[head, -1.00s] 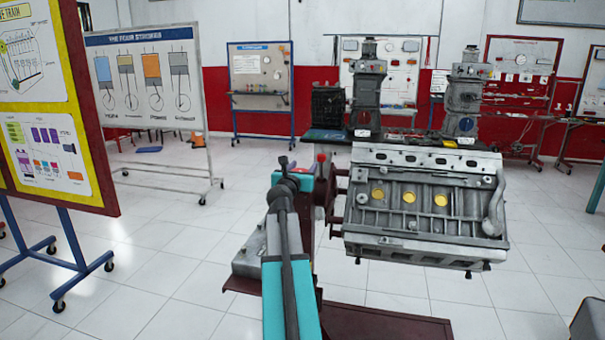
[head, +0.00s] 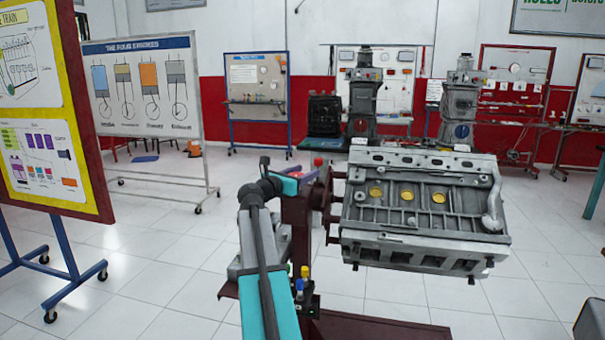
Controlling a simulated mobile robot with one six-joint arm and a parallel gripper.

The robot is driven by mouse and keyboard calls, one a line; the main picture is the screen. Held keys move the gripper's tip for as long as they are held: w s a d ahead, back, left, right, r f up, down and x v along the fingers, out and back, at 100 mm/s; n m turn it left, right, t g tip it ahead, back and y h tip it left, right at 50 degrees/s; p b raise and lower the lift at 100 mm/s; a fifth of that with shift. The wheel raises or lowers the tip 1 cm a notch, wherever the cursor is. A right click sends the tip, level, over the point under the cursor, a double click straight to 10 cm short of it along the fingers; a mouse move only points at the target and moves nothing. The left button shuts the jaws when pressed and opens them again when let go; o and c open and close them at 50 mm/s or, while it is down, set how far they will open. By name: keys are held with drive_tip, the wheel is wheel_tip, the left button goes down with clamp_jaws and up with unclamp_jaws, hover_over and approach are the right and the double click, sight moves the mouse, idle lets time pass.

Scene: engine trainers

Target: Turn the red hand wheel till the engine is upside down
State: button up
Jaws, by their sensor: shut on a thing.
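The grey engine block (head: 420,213) hangs on the dark red stand (head: 296,215), its side with three yellow plugs facing me. Its underside or top cannot be told for sure. A small red knob (head: 318,162) shows at the stand's head, left of the engine; it appears to be part of the red hand wheel, whose rim is mostly hidden. My gripper (head: 308,177) is at the stand's head, just below the knob, shut on the hand wheel. Its fingers are largely hidden behind my teal and grey arm.
The stand's dark red base (head: 370,332) lies on the floor below the engine. A yellow-framed board (head: 75,120) stands near at left, and a white four-strokes board (head: 145,90) behind it. Two grey machines (head: 364,100) stand behind the engine.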

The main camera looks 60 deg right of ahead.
drive_tip(key=m+g+y+p, duration=0.1)
drive_tip(key=m+g+p, duration=0.1)
drive_tip(key=g, duration=0.1)
drive_tip(key=s+m+g+y+p, duration=0.1)
drive_tip(key=m+g+p, duration=0.1)
drive_tip(key=g, duration=0.2)
drive_tip(key=shift+s+a+r+m, duration=0.15)
drive_tip(key=shift+r+m, duration=0.05)
drive_tip(key=shift+m, duration=0.2)
drive_tip(key=shift+s+a+f+m+g+y+p, duration=0.1)
drive_tip(key=shift+s+a+m+g+y+p, duration=0.15)
drive_tip(key=shift+m+g+y+p, duration=0.55)
drive_tip(key=shift+s+a+f+m+g+y+p, duration=0.15)
drive_tip(key=shift+s+m+g+y+p, duration=0.1)
drive_tip(key=shift+m+g+y+p, duration=0.5)
drive_tip(key=shift+n, duration=0.25)
drive_tip(key=o, duration=1)
drive_tip(key=shift+r, duration=0.1)
drive_tip(key=shift+o, duration=0.2)
drive_tip(key=b+v, duration=0.1)
drive_tip(key=v, duration=1.2)
drive_tip(key=shift+w+a+f, duration=0.25)
drive_tip(key=shift+a, duration=0.1)
